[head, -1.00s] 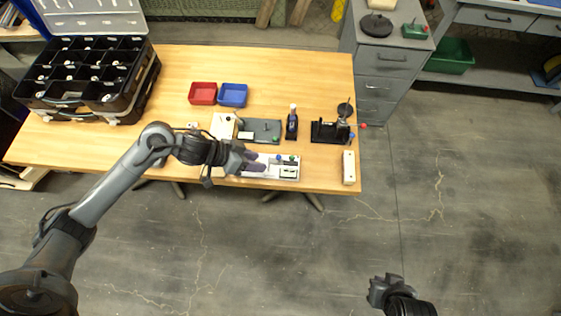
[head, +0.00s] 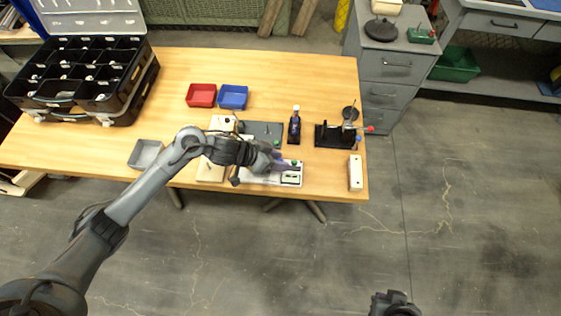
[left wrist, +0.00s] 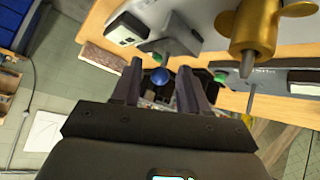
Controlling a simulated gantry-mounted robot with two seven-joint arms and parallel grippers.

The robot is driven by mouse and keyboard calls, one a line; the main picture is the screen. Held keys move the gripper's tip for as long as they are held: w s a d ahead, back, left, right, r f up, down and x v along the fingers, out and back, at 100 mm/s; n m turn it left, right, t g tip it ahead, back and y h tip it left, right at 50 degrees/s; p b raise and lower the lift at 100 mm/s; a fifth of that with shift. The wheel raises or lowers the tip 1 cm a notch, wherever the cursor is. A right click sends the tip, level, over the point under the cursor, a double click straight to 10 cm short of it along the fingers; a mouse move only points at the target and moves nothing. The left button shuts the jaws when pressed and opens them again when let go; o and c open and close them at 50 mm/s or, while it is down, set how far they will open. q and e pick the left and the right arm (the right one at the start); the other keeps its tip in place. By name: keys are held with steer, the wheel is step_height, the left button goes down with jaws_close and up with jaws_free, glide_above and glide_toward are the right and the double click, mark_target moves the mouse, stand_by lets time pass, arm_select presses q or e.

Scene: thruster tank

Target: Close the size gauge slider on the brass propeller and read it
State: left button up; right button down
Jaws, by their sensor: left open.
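My left gripper (head: 273,158) is over the white gauge board (head: 291,179) at the table's front edge and hides part of it. In the left wrist view my left gripper (left wrist: 160,66) is open, with a blue ball knob (left wrist: 160,76) showing between its fingers; whether they touch it I cannot tell. The brass propeller (left wrist: 255,35) is at the upper right, clear of the fingers. A grey piece with a dark slot (left wrist: 285,76) lies below it, beside a green knob (left wrist: 220,76). The gauge reading is not legible. My right gripper (head: 391,302) is at the bottom edge, away from the table.
Red (head: 201,95) and blue (head: 233,97) bins stand behind the arm. A dark bottle (head: 294,128), a black fixture (head: 330,135) and a cream block (head: 355,172) are to the right. A grey tray (head: 145,153) lies left. The table's middle left is clear.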

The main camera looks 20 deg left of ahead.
arm_select(q)
steer(key=shift+w+d+f, duration=0.3)
steer(key=shift+d+f, duration=0.05)
steer(key=shift+f, duration=0.1)
steer(key=shift+c, duration=0.2)
jaws_close()
